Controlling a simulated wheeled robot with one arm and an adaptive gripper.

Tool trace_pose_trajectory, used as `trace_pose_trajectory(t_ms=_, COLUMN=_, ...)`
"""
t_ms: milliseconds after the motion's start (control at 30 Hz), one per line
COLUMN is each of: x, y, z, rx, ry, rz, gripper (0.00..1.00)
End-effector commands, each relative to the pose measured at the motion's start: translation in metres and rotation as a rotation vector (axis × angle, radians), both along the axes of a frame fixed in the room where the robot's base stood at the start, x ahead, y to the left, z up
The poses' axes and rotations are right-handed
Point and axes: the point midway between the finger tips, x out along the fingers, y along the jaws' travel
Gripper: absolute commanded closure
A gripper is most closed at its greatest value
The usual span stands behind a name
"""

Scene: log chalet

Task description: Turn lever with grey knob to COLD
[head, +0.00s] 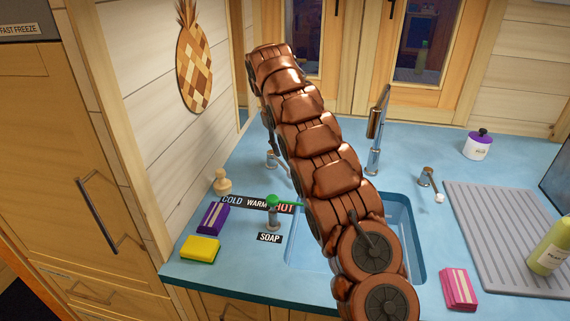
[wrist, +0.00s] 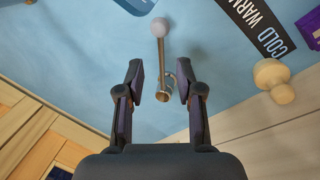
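The lever stands by the wall left of the sink. In the wrist view its pale grey round knob (wrist: 158,27) is at the top, on a thin metal rod running down to a metal base (wrist: 178,100). In the head view the base (head: 271,158) shows and my arm hides the knob. The COLD/WARM/HOT label lies in front of it; COLD (wrist: 272,40) is at the right in the wrist view. The rod points away from COLD, toward the HOT side. My gripper (wrist: 160,84) is open, fingers either side of the rod in the picture; contact is not visible.
A wooden peg-like object (wrist: 272,80) stands right of the lever in the wrist view. A green-topped soap dispenser (head: 272,208), purple sponge (head: 213,217) and yellow sponge (head: 200,249) are nearer. The faucet (head: 375,135) and another lever (head: 427,178) are right of my arm.

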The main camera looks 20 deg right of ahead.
Motion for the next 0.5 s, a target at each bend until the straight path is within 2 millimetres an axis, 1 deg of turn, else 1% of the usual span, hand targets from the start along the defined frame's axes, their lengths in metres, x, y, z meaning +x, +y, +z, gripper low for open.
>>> trace_pose_trajectory(t_ms=100, x=0.009, y=-0.001, z=-0.007, rx=0.008, ry=-0.002, rz=0.011, gripper=0.64)
trace_pose_trajectory(t_ms=200, x=0.012, y=-0.002, z=-0.008, rx=0.011, ry=-0.008, rz=0.016, gripper=0.64)
trace_pose_trajectory(t_ms=367, x=0.013, y=-0.002, z=-0.012, rx=0.012, ry=-0.007, rz=0.017, gripper=0.64)
trace_pose_trajectory(t_ms=500, x=0.012, y=-0.004, z=-0.020, rx=0.012, ry=-0.001, rz=0.017, gripper=0.64)
